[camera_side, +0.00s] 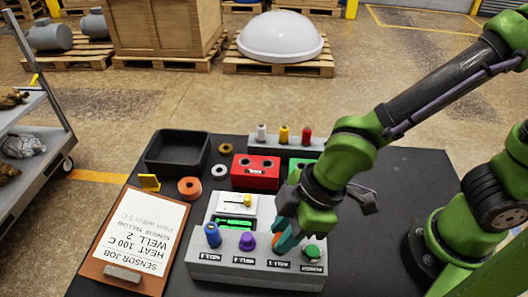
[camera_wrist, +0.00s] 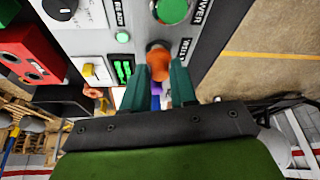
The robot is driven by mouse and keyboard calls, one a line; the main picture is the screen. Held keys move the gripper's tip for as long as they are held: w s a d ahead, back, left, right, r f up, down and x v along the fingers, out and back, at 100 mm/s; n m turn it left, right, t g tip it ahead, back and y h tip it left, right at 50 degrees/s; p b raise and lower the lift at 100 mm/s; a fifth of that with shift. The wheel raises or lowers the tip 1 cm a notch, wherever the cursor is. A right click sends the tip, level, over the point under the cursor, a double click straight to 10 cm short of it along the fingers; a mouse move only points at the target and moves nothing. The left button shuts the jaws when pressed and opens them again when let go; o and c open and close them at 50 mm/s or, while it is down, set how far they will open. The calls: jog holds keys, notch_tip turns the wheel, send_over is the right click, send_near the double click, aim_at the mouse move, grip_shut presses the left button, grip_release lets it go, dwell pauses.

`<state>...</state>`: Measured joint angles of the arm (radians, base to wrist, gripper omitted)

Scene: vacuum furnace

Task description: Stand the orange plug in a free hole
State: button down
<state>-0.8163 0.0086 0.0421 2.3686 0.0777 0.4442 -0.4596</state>
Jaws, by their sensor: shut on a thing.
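The orange plug (camera_wrist: 158,62) is between my fingertips in the wrist view, and my gripper (camera_wrist: 162,78) is shut on it. It is over the grey well block (camera_side: 205,270), at the place labelled as a well between the purple plug (camera_side: 248,241) and the green knob (camera_side: 312,252). In the side view my gripper (camera_side: 284,243) points down there and mostly hides the orange plug. I cannot tell how far the plug sits in its hole. A blue plug (camera_side: 212,235) stands at the block's left end.
A red block (camera_side: 255,170) with two dark holes and a partly hidden green block (camera_side: 294,175) stand behind. A grey rack (camera_side: 270,142) holds white, yellow and red pieces. A black tray (camera_side: 178,152), loose rings and a clipboard (camera_side: 135,235) lie to the left.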

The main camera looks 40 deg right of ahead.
jog(key=shift+f, duration=0.45)
dwell(0.4)
jog(key=shift+c, duration=2.1)
grip_release()
jog(key=shift+r, duration=0.1)
jog(key=shift+r, duration=2.45)
jog(key=shift+s+d+f+m, duration=0.2)
jog(key=shift+s+d+m, duration=0.1)
jog(key=shift+m, duration=0.2)
jog(key=w+d+r+m+t, duration=0.1)
jog(key=d+r+m, duration=0.2)
jog(key=d+m, duration=0.2)
jog(key=w+d+r+m+t+h, duration=0.1)
jog(key=d+m, duration=0.4)
jog(key=d, duration=0.5)
jog(key=w+d+r+m+t+h, duration=0.1)
jog(key=d+r+m+t, duration=0.1)
jog(key=d+r+m, duration=0.3)
jog(key=d+r, duration=0.1)
jog(key=d, duration=0.2)
jog(key=shift+t, duration=0.4)
